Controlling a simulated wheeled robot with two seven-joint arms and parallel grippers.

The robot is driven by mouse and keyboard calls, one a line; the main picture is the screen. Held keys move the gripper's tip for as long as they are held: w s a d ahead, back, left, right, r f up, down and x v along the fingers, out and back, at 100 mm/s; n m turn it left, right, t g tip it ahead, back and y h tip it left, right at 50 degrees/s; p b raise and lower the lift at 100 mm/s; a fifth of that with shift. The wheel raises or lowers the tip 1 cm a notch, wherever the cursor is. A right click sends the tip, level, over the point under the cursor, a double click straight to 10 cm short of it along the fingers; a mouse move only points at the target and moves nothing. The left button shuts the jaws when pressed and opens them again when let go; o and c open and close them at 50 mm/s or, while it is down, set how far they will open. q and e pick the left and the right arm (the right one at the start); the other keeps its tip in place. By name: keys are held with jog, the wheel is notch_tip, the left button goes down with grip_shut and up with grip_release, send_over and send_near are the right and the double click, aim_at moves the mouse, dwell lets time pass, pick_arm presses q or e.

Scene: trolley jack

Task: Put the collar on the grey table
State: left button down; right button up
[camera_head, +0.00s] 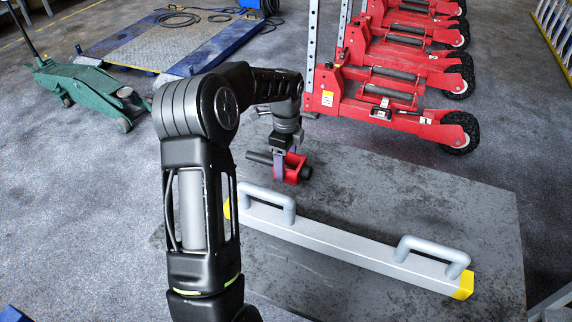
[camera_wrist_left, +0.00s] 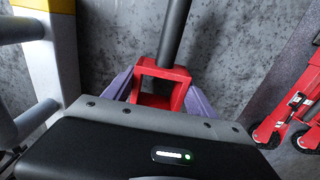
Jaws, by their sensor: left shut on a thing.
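The collar (camera_head: 293,170) is a red square frame with a dark round bar joined to it. It shows in the head view by the far left part of the grey table (camera_head: 400,200), and up close in the left wrist view (camera_wrist_left: 178,77), with the bar pointing away. My left gripper (camera_head: 290,160) is shut on the collar, its two fingers on either side of the red frame. The collar appears over the table top; I cannot tell whether it touches it. My right gripper is not in view.
A long pale beam (camera_head: 330,240) with yellow ends and two grey handles lies across the table, close to the collar. Red wheeled units (camera_head: 400,95) stand behind the table. A green trolley jack (camera_head: 85,88) stands at far left. The table's right side is clear.

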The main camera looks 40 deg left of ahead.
pick_arm(q)
jog(key=shift+f, duration=0.75)
jog(key=shift+f, duration=0.15)
jog(key=shift+c, duration=1.4)
grip_release()
notch_tip(320, 180, up, 12)
